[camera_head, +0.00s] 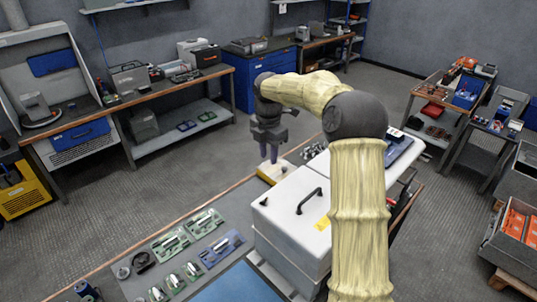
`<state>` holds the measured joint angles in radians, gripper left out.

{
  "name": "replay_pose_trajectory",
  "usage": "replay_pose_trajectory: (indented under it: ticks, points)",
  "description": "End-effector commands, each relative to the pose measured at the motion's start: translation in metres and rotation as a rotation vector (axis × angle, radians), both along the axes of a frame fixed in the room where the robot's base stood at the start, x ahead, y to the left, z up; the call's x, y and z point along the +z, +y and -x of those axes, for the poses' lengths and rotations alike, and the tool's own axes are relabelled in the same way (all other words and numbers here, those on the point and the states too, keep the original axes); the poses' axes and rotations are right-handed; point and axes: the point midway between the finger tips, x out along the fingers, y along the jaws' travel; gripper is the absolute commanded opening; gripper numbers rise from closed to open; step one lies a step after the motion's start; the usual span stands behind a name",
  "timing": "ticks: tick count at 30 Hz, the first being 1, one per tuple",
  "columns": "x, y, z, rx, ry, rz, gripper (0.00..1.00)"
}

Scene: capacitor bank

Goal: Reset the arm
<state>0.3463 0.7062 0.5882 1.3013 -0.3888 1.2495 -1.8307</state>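My arm, in a pale yellow cover with dark joints, rises from the bottom right of the head view and bends over to the left. My gripper (269,158) points down at the far end of the workbench, just behind a white case (294,216) with a black handle. Its fingertips are at or just above a small yellow-and-white block (272,173). The fingers are too small to show whether they are apart or closed, and I cannot tell if they touch the block.
Green boards (170,243) with metal parts and a blue mat (236,284) lie on the near bench. A dark flat device (398,150) is right of my arm. Side benches with equipment (130,78) and carts with bins (467,92) stand around. Open floor (175,170) lies to the left.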

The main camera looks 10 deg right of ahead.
Motion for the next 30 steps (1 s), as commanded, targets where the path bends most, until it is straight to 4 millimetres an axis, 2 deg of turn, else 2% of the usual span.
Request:
replay_pose_trajectory:
  ticks: [11,16,20,25,30]
  points:
    - [0.003,0.000,0.000,-0.002,0.001,0.000,0.30]
    - [0.000,0.009,0.012,-0.084,-0.007,0.011,0.30]
    - [-0.007,0.021,0.035,-0.258,-0.025,0.022,0.30]
    - [-0.019,0.031,0.078,-0.574,-0.059,0.020,0.30]
    - [-0.030,0.032,0.124,-0.921,-0.095,-0.007,0.30]
